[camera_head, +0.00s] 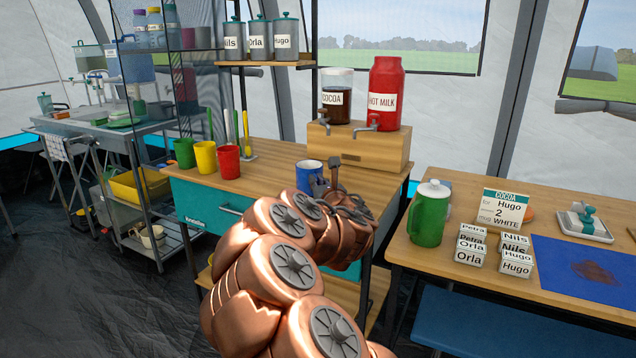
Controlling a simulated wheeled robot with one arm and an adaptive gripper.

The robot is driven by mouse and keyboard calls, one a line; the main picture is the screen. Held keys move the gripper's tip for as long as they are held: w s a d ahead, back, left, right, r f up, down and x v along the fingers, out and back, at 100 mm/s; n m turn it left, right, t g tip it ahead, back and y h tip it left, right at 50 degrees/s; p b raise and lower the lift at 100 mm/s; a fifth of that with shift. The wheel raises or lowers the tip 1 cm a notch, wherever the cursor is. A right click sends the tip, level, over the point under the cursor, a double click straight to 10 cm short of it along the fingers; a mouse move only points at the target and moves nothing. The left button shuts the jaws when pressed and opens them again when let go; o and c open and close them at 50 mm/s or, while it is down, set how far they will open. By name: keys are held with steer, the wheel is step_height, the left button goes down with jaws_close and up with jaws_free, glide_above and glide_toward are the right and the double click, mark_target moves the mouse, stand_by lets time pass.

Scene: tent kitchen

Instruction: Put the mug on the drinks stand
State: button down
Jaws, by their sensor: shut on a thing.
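A blue mug with a pale inside (307,172) is upright at the front edge of the wooden top of the teal cabinet. My gripper (322,186) is at the mug's right side and shut on it. My arm hides the mug's lower part, so I cannot tell whether it touches the top. The wooden drinks stand (385,152) is behind and to the right of the mug. It carries a clear cocoa dispenser (337,95) and a red hot milk dispenser (386,92), with taps at the front.
Green (185,153), yellow (205,158) and red cups (228,162) stand left on the same top. Labelled canisters (259,40) sit on a shelf above. The right table holds a green jug (428,213), a cocoa card (504,209), name boxes (468,252) and a blue mat (590,268).

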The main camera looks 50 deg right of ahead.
steer(key=shift+f, duration=0.15)
steer(key=c, duration=1.2)
jaws_free()
steer(key=shift+c, duration=0.2)
steer(key=shift+r, duration=0.35)
steer(key=shift+s+a+f, duration=0.15)
steer(key=shift+s+a, duration=0.05)
steer(key=shift+s, duration=0.05)
steer(key=b+v, duration=0.4)
steer(key=v, duration=0.7)
steer(key=shift+s+b, duration=0.2)
steer(key=shift+b, duration=0.2)
